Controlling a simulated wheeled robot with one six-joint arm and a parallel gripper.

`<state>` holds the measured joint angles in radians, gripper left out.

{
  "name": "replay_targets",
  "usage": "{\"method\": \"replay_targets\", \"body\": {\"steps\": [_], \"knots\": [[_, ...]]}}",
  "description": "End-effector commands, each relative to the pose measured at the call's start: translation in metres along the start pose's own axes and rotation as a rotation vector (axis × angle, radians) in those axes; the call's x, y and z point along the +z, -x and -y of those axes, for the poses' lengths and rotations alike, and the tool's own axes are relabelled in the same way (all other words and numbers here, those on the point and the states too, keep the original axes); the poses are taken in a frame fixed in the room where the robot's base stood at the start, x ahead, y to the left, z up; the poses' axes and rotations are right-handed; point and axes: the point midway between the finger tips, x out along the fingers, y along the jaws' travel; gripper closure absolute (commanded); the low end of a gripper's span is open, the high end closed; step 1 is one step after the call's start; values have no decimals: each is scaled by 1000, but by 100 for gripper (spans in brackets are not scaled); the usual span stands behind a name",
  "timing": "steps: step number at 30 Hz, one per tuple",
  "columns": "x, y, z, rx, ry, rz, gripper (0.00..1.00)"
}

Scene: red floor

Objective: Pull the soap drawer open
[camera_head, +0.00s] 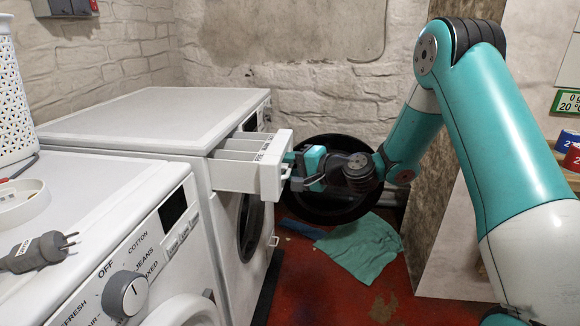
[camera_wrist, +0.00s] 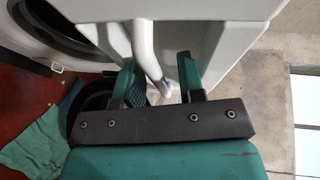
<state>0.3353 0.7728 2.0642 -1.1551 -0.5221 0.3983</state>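The soap drawer (camera_head: 272,168) is white and stands well out of the far washing machine (camera_head: 150,115), with its compartments showing from above. Its front also fills the top of the wrist view (camera_wrist: 225,40). A pale curved handle (camera_wrist: 146,52) is on the drawer front. My gripper (camera_head: 293,171) is right at the drawer front. In the wrist view its two teal fingers (camera_wrist: 160,76) are apart, with the handle's lower end between them. The handle lies nearer the left finger, and a gap shows toward the right finger. I cannot tell whether the left finger touches it.
A nearer white machine (camera_head: 110,230) with a dial stands at the lower left. A grey plug (camera_head: 40,252) and a patterned white container (camera_head: 12,105) are on it. A dark round basin (camera_head: 330,215) and a green cloth (camera_head: 362,246) are on the red floor beyond the gripper.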

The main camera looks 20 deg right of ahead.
Motion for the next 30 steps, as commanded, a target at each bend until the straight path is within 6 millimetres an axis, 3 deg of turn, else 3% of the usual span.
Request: {"method": "replay_targets", "body": {"steps": [8,21,30], "knots": [[-2,18,-1,2,-3,-4,64],[-2,126,0,0,-4,-8,64],[-1,170,0,0,-1,-2,64]]}}
